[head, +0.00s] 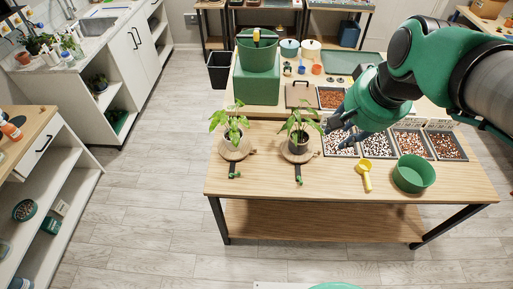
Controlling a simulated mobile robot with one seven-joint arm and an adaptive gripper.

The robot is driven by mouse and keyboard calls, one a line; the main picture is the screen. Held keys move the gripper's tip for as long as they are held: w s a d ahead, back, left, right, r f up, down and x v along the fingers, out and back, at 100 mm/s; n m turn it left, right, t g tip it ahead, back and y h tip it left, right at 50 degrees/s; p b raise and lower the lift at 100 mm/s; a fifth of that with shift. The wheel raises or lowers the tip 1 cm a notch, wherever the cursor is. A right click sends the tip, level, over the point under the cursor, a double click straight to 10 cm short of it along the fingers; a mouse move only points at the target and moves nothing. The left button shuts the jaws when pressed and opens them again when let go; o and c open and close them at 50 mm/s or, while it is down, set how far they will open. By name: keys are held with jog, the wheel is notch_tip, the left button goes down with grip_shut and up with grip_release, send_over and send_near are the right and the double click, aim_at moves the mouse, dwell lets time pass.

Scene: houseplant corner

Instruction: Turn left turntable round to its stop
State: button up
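The left turntable (241,154) is a round wooden disc near the left part of the table. A leafy plant (231,122) in a pale pot stands on it. A short green-tipped handle (235,175) points from it toward the table's front edge. The right turntable (289,157) holds a similar plant in a dark pot (298,143), with its own green-tipped handle (299,179) toward the front. My gripper (346,139) is over the left end of the pebble trays, right of both turntables and apart from them. Its fingers are dark and small, so their opening is unclear.
Several substrate trays (444,145), a yellow scoop (365,177) and a green bowl (413,173) are on the table's right. A green block (256,86) with a green bucket (258,55) stands behind the left turntable. The table's front left is clear.

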jog(key=w+a+f+m+g+y, duration=0.1)
jog(key=w+a+f+m+g, duration=0.25)
jog(key=w, duration=0.85)
jog(key=w+a+f+m, duration=0.3)
jog(key=w+f, duration=0.4)
jog(key=f, duration=0.3)
jog(key=w+a+f+m+g+y+b, duration=0.1)
jog(key=w+a+f+m, duration=0.2)
jog(key=f, duration=0.7)
jog(key=w+a+f+m+y+b, duration=0.1)
jog(key=w+a+f+m, duration=0.2)
jog(key=w+a+f, duration=0.3)
jog(key=w+f, duration=0.4)
jog(key=w, duration=0.1)
jog(key=shift+a+f+g, duration=0.3)
jog(key=shift+a+g, duration=0.05)
jog(key=shift+a, duration=0.05)
jog(key=shift+w+f, duration=0.1)
jog(key=b+x, duration=0.3)
jog(key=x, duration=1)
jog(key=shift+a+f, duration=0.25)
jog(key=shift+c, duration=0.5)
grip_shut()
